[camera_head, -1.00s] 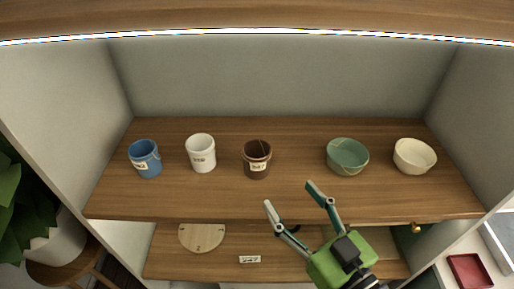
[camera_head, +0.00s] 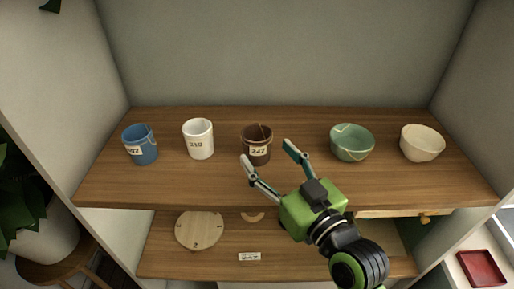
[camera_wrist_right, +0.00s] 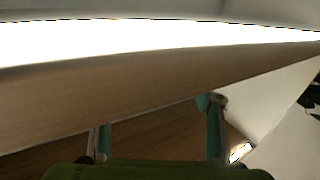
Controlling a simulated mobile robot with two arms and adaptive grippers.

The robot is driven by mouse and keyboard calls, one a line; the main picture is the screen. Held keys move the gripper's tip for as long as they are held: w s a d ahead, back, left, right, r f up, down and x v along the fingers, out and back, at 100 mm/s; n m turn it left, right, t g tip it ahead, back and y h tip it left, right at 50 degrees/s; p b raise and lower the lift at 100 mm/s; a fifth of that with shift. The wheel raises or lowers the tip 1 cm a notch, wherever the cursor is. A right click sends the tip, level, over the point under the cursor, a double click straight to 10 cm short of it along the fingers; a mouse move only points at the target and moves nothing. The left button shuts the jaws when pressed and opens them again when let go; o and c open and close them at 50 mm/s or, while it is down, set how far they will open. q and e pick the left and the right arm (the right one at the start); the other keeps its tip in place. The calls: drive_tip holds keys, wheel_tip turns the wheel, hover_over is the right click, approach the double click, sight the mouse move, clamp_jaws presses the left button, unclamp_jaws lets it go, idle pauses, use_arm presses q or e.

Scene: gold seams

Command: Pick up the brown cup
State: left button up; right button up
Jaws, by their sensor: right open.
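The brown cup (camera_head: 257,146) stands upright on the upper wooden shelf, between the white cup and the green bowl. It bears a pale label reading 247 and a thin gold seam. My right gripper (camera_head: 267,153) is open and empty, its fingers pointing toward the back of the shelf close in front of the cup, one fingertip to each side of it in the picture. Whether it touches the cup cannot be told. In the right wrist view the two fingers (camera_wrist_right: 158,118) are apart, and the cup does not show. My left gripper is not in view.
A white cup (camera_head: 198,139) and a blue cup (camera_head: 140,145) stand to the left. A green bowl (camera_head: 352,143) and a cream bowl (camera_head: 422,143) stand to the right. The lower shelf holds a round wooden board (camera_head: 199,230) and a 247 label card (camera_head: 249,257).

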sight(264, 151)
drive_tip(key=p+x, duration=0.1)
drive_tip(key=x, duration=0.3)
drive_tip(key=shift+a+f, duration=0.15)
drive_tip(key=c, duration=1.3)
